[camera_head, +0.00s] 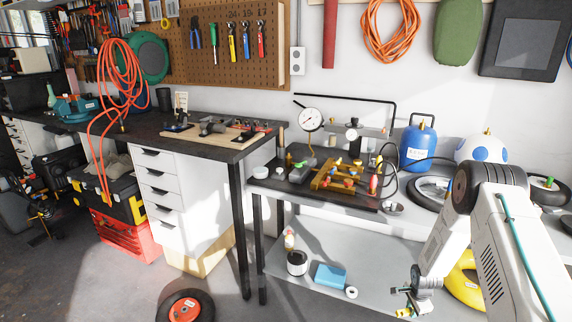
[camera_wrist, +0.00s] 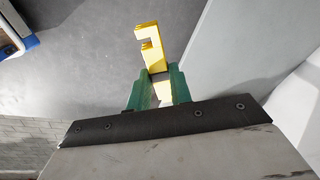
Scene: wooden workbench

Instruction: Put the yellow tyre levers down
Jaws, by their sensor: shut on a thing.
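The yellow tyre levers (camera_wrist: 151,50) show in the wrist view, sticking out from between the green fingers of my gripper (camera_wrist: 158,88). My gripper is shut on them. Their lower part is hidden between the fingers. In the head view my gripper (camera_head: 403,302) is low at the lower right, in front of the grey lower shelf, with a small yellow bit at its tip. The levers are too small there to make out clearly.
A yellow ring (camera_head: 465,283) lies beside my arm. The upper bench carries a black tray of tools, a blue gas bottle (camera_head: 417,145) and tyres.

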